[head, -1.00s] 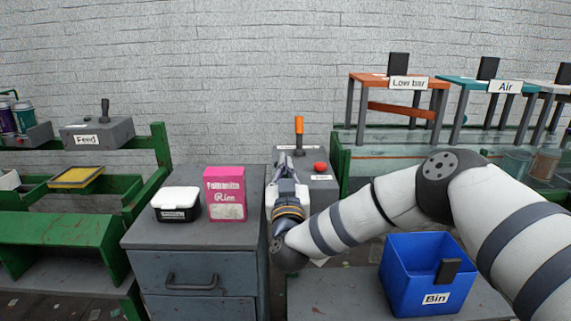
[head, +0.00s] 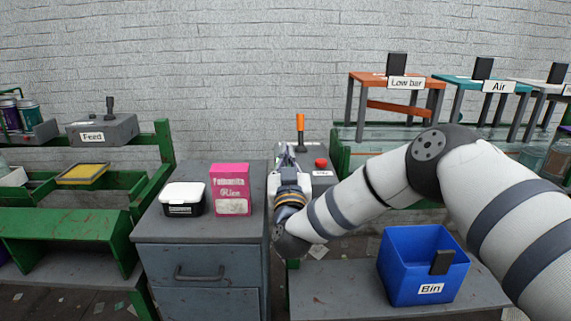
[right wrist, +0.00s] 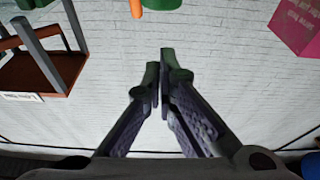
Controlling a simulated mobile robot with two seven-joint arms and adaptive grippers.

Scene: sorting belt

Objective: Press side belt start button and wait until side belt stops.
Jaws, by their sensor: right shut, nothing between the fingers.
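A grey control box (head: 322,180) stands behind the drawer cabinet, with an orange-topped lever (head: 300,125) and a red button (head: 321,163). Its small label is too small to read. My right gripper (head: 285,152) is at the left part of this box, shut and empty, and hides what lies behind it. In the right wrist view its fingertips (right wrist: 162,62) meet. A green rounded part (right wrist: 161,3) and the orange lever (right wrist: 136,8) show beyond them at the top edge; the fingertips look apart from the green part. My left gripper is not in view.
A grey drawer cabinet (head: 203,252) carries a white-lidded black box (head: 183,199) and a pink box (head: 231,189). A blue bin (head: 412,265) stands below my right arm. A "Feed" box (head: 102,130) is left; "Low bar" (head: 405,83) and "Air" (head: 499,87) stands are right.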

